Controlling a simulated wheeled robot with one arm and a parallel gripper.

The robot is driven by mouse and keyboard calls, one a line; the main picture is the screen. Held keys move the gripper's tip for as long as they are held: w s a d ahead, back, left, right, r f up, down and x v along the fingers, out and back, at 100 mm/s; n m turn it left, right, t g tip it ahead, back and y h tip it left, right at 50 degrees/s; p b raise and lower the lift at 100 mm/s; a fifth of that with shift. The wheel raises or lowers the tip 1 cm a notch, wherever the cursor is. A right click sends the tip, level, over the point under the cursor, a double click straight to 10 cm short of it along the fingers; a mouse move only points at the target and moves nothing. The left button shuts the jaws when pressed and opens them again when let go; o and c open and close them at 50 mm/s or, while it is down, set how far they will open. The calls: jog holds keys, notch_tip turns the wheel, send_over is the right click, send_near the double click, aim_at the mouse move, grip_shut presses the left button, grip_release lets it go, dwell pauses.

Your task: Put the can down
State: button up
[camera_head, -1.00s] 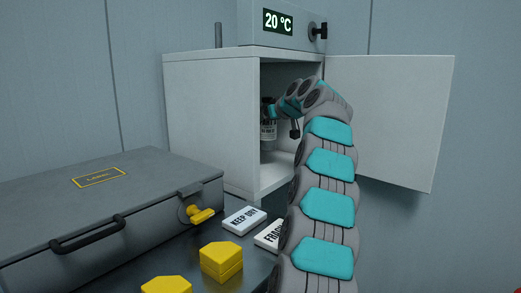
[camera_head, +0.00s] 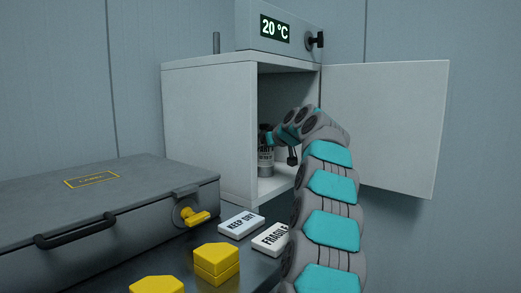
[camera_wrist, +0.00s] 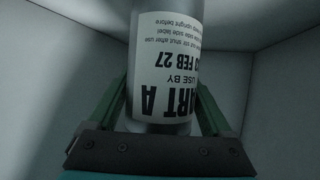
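A grey can (camera_head: 265,163) with a white label stands upright inside the open white cabinet (camera_head: 210,125). It fills the middle of the wrist view (camera_wrist: 162,75), where its label reads upside down "PART A" and "USE BY". My gripper (camera_head: 268,138) reaches into the cabinet from the right. In the wrist view its green fingers (camera_wrist: 162,95) lie along both sides of the can and look closed on it. The can's base is at or just above the cabinet floor (camera_head: 268,190); I cannot tell whether it touches.
The cabinet door (camera_head: 385,125) is swung open to the right. A grey case (camera_head: 100,215), yellow blocks (camera_head: 216,262) and white labelled blocks (camera_head: 241,223) lie in front.

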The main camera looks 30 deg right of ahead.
jog(key=shift+o, duration=1)
jog(key=shift+r, duration=0.1)
jog(key=v, duration=1.2)
